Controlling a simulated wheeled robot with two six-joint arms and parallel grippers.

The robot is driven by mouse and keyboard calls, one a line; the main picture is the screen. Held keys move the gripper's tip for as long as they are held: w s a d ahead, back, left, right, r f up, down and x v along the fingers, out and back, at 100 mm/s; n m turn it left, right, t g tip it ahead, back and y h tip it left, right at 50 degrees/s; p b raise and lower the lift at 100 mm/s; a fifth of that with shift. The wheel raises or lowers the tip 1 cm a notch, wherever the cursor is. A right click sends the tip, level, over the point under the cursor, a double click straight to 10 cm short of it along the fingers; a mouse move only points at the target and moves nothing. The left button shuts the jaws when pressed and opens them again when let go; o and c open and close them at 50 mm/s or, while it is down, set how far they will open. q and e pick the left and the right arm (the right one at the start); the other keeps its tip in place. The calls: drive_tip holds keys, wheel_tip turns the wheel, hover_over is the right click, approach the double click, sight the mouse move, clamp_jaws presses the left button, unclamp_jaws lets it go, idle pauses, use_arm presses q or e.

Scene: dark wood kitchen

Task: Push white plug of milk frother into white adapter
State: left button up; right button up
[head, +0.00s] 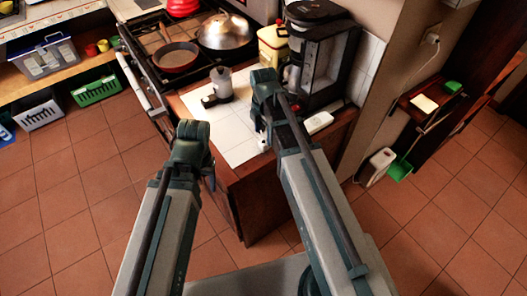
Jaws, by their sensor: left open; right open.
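The milk frother (221,84), a small pale jug-like thing on a dark base, stands on the white tiled counter. A white oblong block (318,122), which looks like the adapter, lies near the counter's right front edge. A small white piece (262,141) shows at the front edge beside my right gripper; it may be the plug, but I cannot tell. My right gripper (261,126) is open and points down over the counter, left of the block. My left gripper (210,182) is open, low in front of the counter's left front corner, mostly hidden by its arm.
A coffee machine (322,55) stands at the back right of the counter, with a yellow container (273,45) beside it. The stove with a pan (176,56) and a silver lid (223,31) is at the left. The tiled counter (240,152) has clear room at its front.

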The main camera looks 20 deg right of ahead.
sight(263, 143)
drive_tip(key=shift+f, duration=0.35)
wheel_tip(263, 143, down, 5)
drive_tip(key=b, duration=0.5)
drive_tip(key=shift+a+f, duration=0.15)
drive_tip(key=shift+f, duration=0.05)
drive_tip(key=shift+r, duration=0.1)
clamp_jaws()
